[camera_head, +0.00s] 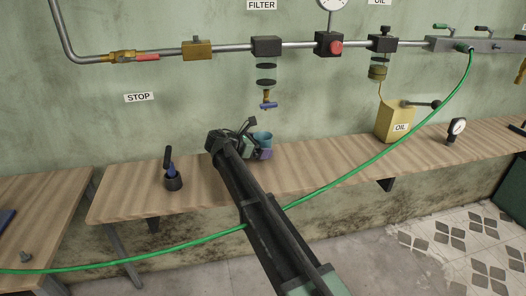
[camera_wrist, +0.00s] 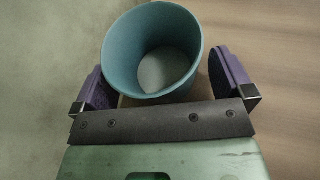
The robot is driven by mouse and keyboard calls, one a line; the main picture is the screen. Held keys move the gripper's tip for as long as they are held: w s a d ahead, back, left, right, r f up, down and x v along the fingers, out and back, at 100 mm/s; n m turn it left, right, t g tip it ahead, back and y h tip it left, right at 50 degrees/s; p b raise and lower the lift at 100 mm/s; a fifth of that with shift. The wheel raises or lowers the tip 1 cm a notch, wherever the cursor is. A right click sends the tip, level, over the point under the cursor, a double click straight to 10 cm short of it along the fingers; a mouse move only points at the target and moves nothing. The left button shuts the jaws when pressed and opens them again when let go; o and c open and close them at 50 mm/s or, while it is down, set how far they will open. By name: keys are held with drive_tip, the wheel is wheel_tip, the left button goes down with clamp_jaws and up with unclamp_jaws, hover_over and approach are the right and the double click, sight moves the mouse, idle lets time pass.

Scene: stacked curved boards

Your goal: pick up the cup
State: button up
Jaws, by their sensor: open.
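The cup (camera_wrist: 153,48) is teal and round, with an open top and an empty inside in the wrist view. It stands between the two purple finger pads of my open gripper (camera_wrist: 165,86), with a gap showing at the right pad and a narrow one at the left. In the head view the cup (camera_head: 263,138) shows just past the end of my arm, on the wooden bench. One purple finger of my gripper (camera_head: 262,153) shows beside it there. The lower part of the cup is hidden by my gripper.
A wooden bench (camera_head: 330,167) runs along the wall. A dark valve-like tool (camera_head: 172,178) stands at its left. A yellow oil can (camera_head: 392,122) and a gauge (camera_head: 456,129) stand to the right. A filter (camera_head: 266,75) hangs above the cup. A green hose (camera_head: 345,185) crosses in front.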

drive_tip(key=shift+w+d, duration=0.1)
drive_tip(key=shift+d, duration=0.05)
drive_tip(key=c, duration=1.1)
drive_tip(key=shift+s+r+p, duration=0.2)
drive_tip(key=shift+r+p, duration=0.45)
drive_tip(key=shift+p, duration=0.15)
wheel_tip(320, 180, up, 6)
drive_tip(key=p, duration=0.6)
drive_tip(key=s+d, duration=0.3)
drive_tip(key=s, duration=0.6)
drive_tip(key=s+d, duration=0.3)
drive_tip(key=s, duration=0.6)
drive_tip(key=shift+s+f, duration=0.15)
drive_tip(key=shift+s, duration=0.2)
